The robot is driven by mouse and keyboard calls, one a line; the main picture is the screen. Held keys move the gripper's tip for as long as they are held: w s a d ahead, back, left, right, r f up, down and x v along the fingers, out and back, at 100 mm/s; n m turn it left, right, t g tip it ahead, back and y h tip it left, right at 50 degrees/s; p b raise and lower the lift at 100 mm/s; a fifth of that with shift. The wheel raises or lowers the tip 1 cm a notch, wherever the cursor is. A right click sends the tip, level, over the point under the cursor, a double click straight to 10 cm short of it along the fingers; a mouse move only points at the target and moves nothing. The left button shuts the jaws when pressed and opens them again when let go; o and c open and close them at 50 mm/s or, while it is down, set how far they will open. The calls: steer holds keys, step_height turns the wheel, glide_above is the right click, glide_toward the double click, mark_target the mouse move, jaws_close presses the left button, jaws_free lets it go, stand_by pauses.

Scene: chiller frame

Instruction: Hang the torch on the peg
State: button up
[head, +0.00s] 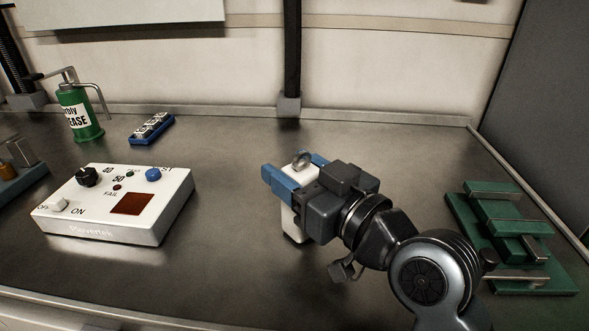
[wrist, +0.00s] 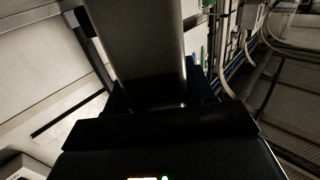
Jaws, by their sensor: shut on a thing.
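The torch (head: 291,222) is a pale, upright block-like body with a metal ring (head: 302,158) on top. My gripper (head: 295,174) has blue fingers and is shut on the torch near its upper part, over the middle of the bench. Whether the torch's lower end touches the bench I cannot tell. In the wrist view, a large grey body (wrist: 135,40), seemingly the torch, fills the upper middle, beyond the dark gripper. I cannot make out a peg in either view.
A white control box (head: 115,225) stands left on the metal bench (head: 230,150). Behind it are a green grease can (head: 80,115) and a blue tray (head: 152,128). A black post (head: 291,50) rises at the back. Green slotted blocks (head: 510,240) lie at right.

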steer(key=o, duration=1.2)
steer(key=shift+f, duration=0.1)
steer(key=shift+c, duration=0.2)
steer(key=shift+r, duration=0.25)
steer(key=b+v, duration=0.1)
steer(key=v, duration=0.6)
steer(key=shift+s+d+f, duration=0.15)
steer(key=shift+s+d, duration=0.05)
